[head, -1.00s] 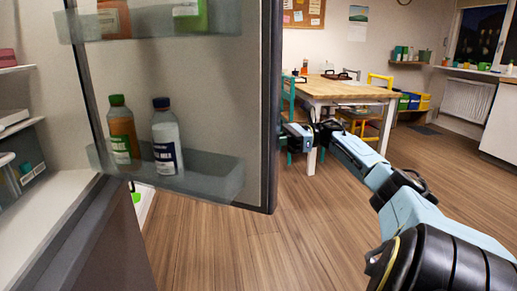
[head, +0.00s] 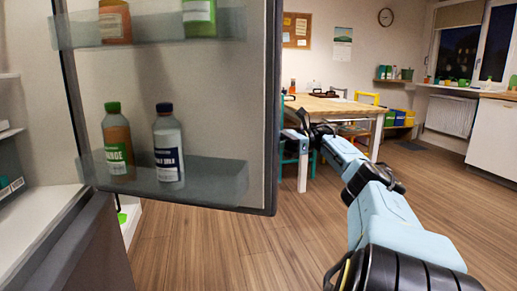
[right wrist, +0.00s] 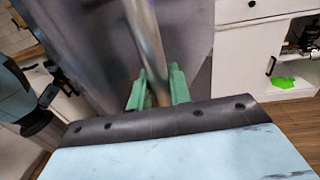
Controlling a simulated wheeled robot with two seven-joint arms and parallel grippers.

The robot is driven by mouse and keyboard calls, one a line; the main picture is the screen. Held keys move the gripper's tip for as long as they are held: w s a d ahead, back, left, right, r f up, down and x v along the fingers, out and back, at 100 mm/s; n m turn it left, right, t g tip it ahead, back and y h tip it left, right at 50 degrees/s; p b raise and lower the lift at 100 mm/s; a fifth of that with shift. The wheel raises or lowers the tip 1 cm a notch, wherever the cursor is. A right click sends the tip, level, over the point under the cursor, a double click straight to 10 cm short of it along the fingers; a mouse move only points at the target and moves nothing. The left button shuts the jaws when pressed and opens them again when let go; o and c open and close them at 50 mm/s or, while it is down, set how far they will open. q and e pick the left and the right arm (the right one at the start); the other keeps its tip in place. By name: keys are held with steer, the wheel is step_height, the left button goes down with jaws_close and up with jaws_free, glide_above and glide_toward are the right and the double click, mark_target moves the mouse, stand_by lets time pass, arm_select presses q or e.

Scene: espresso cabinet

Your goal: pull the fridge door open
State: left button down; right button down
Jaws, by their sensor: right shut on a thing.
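The fridge door (head: 225,110) stands open, with its inner side and two shelves facing me in the head view. Its free edge is on the right. My right arm reaches past that edge, and my right gripper (head: 303,130) is at the outer side, partly hidden by the door. In the right wrist view, the green fingers of my right gripper (right wrist: 158,90) are shut around the metal bar handle (right wrist: 146,42), in front of the door's dark outer face (right wrist: 90,45). The handle is hidden in the head view. My left gripper is not in view.
An orange bottle (head: 117,145) and a white bottle (head: 168,145) stand on the lower door shelf (head: 215,182). The fridge interior (head: 35,150) is at the left. A wooden table (head: 330,106) with chairs stands beyond the door. The floor (head: 240,250) before me is clear.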

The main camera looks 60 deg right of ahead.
steer(key=shift+d, duration=0.2)
stand_by(0.4)
steer(key=c, duration=1.3)
jaws_free()
steer(key=shift+s+d, duration=0.1)
steer(key=shift+s, duration=0.1)
steer(key=shift+c, duration=0.2)
steer(key=shift+w+r, duration=0.1)
steer(key=shift+w, duration=0.05)
steer(key=shift+a, duration=0.2)
